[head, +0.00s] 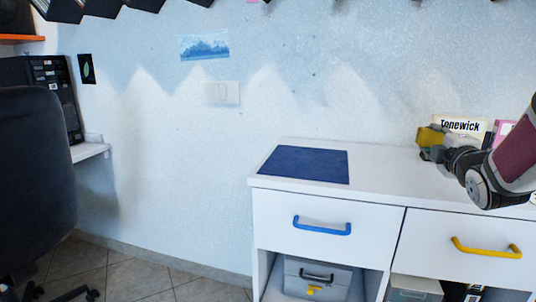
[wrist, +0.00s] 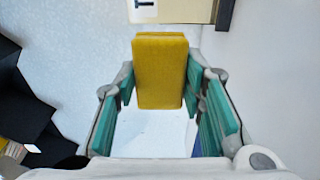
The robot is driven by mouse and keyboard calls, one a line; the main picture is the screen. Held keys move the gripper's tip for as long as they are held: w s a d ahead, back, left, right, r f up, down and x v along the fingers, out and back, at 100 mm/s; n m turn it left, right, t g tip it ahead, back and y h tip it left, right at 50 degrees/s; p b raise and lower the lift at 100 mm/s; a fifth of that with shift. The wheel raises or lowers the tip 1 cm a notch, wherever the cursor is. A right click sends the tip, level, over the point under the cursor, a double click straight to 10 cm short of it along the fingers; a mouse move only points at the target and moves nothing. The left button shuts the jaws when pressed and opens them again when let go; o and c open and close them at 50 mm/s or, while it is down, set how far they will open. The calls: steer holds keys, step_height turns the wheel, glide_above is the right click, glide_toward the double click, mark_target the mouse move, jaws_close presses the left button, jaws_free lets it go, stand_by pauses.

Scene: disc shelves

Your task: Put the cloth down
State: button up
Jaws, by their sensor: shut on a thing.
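The yellow cloth (wrist: 160,70) looks like a thick, flat block in the wrist view. It stands between the teal pads of my gripper (wrist: 160,88), which is shut on it. In the head view the yellow cloth (head: 430,137) shows at the right, at the end of my gripper (head: 433,150), over the back of the white cabinet. A white surface shows below it in the wrist view. I cannot tell whether the cloth touches the cabinet top.
A dark blue mat (head: 305,164) lies flat on the left of the white cabinet top (head: 375,170). The top between mat and gripper is bare. A "Tonewick" box (head: 463,126) stands behind my gripper. A dark chair (head: 35,180) is at the far left.

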steer(key=w+a+r+n+y+p, duration=0.1)
steer(key=a+r+p, duration=0.4)
steer(key=p, duration=0.4)
steer(key=w+a+r+y+p, duration=0.1)
steer(key=a+r+y+p, duration=0.15)
steer(key=a+p, duration=0.5)
steer(key=s+a+r+n+p, duration=0.1)
steer(key=s+a+r+p, duration=0.6)
steer(key=p, duration=0.9)
steer(key=shift+a+n, duration=0.3)
steer(key=shift+a, duration=0.75)
steer(key=shift+f, duration=0.1)
